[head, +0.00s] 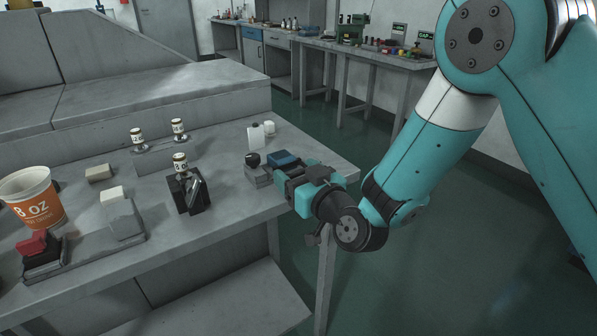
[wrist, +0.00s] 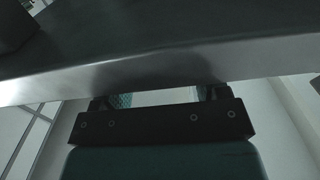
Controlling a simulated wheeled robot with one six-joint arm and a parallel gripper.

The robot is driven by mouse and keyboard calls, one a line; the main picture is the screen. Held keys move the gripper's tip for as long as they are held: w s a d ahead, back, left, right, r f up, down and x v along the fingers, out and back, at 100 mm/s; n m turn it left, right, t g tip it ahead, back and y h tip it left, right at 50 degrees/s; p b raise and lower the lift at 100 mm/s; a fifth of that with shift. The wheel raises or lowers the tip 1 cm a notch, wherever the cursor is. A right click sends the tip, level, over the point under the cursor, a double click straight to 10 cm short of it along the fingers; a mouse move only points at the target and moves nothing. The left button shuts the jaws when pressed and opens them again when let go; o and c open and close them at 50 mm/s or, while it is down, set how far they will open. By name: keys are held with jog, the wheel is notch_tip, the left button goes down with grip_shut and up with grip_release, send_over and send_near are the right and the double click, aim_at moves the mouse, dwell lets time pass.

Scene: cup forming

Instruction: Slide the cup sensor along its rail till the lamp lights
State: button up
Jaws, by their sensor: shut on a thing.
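My gripper (head: 284,176) is at the right end of the grey bench. Its jaws are closed around a small block with a blue top (head: 284,158), which may be the cup sensor. A grey block with a round black knob (head: 253,160) is just left of it. The jaws hide most of the held part, and I cannot make out a rail under it. In the wrist view, my fingers (wrist: 163,97) show below a grey edge, and the held part is not clear. I cannot pick out a lit lamp.
On the bench (head: 225,205) stand an orange-and-white paper cup (head: 38,200), a red-topped dark fixture (head: 42,258), a white block on a grey base (head: 122,217), a black fixture (head: 188,194) and white pieces (head: 257,138) behind my gripper. Open floor lies to the right.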

jog(key=o, duration=1)
jog(key=shift+s+d+f+b, duration=0.2)
jog(key=shift+s+d+b, duration=0.15)
jog(key=shift+b, duration=0.55)
jog(key=b+v, duration=1.6)
jog(key=b, duration=0.6)
jog(key=shift+s+r, duration=0.2)
jog(key=shift+r, duration=0.05)
jog(key=shift+d, duration=0.1)
